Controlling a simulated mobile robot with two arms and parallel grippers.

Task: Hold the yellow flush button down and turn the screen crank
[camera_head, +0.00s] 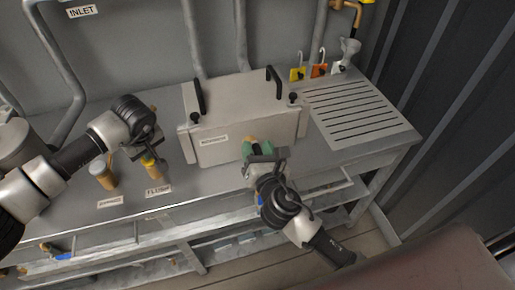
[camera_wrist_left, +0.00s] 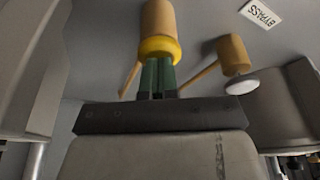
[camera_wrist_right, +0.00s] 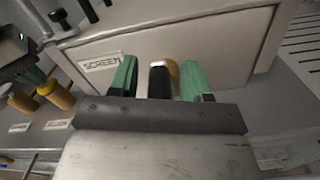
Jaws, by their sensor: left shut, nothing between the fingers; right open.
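The flush button (camera_head: 152,169) is a tan post with a yellow cap, behind the FLUSH label. My left gripper (camera_head: 146,157) is above it. In the left wrist view its shut green fingers meet the yellow cap (camera_wrist_left: 160,48); whether the cap is pressed down cannot be told. The screen crank (camera_head: 249,141), with a tan knob, is on the front of the SCREEN box (camera_head: 220,143). My right gripper (camera_head: 266,152) is open in front of it. In the right wrist view the crank's white, black and tan part (camera_wrist_right: 159,80) shows between the parted green fingers; contact is unclear.
A white-capped tan post (camera_head: 103,173) stands left of the flush button, by the BYPASS label (camera_wrist_left: 262,13). A slotted drain panel (camera_head: 355,112) and coloured tags (camera_head: 318,70) are at the right. Pipes (camera_head: 195,40) rise behind the box.

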